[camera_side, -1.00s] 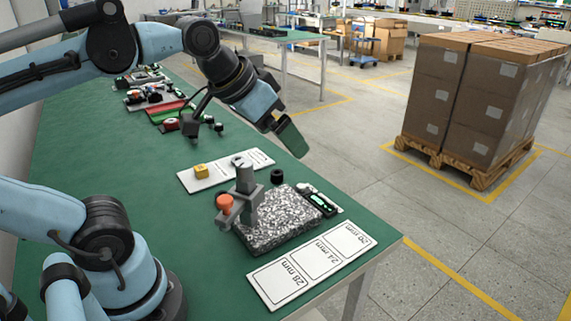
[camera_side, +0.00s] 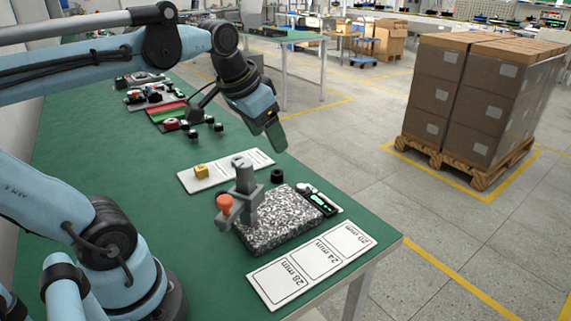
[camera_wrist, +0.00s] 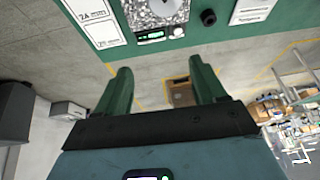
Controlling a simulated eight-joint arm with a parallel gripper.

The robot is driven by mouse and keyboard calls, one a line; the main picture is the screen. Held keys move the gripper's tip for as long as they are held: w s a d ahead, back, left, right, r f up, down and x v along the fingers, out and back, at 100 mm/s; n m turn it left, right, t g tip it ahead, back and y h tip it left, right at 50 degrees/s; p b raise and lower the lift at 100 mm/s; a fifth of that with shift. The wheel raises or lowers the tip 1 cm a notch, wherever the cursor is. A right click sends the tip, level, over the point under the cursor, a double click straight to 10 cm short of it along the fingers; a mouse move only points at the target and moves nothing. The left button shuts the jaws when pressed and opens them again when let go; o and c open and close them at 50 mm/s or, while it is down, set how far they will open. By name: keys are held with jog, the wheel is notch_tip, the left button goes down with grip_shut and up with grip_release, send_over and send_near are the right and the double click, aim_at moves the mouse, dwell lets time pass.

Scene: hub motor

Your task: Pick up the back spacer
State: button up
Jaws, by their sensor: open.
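My gripper (camera_side: 275,138) hangs in the air above the far right edge of the green table, pointing down and to the right. In the wrist view its two green fingers (camera_wrist: 160,72) are spread with nothing between them. A small black ring-like part (camera_side: 277,176) stands on the table behind the speckled granite block; it also shows in the wrist view (camera_wrist: 209,17). A yellow block (camera_side: 201,171) and a grey ring-like part (camera_side: 238,161) sit on the back white card (camera_side: 222,174). I cannot tell which of these is the back spacer. My gripper is apart from all of them.
The granite block (camera_side: 285,222) carries a grey post (camera_side: 245,178) with an orange knob (camera_side: 224,202). A device with a green display (camera_side: 318,201) lies beside it. A card with mm labels (camera_side: 310,265) lies at the front edge. Several tools and parts lie farther back.

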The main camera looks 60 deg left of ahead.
jog(key=a+f+n+g, duration=0.1)
jog(key=a+f+g, duration=0.3)
jog(key=a, duration=0.6)
jog(key=g+h, duration=0.1)
send_over(221, 193)
notch_tip(221, 193, down, 13)
jog(key=shift+r, duration=0.1)
jog(key=shift+w+d+f, duration=0.1)
jog(key=shift+d+f, duration=0.1)
jog(key=shift+f, duration=1.1)
jog(key=shift+d+f, duration=0.15)
jog(key=shift+f, duration=1.1)
jog(key=c, duration=1.2)
jog(key=shift+o, duration=0.2)
jog(key=shift+r, duration=0.2)
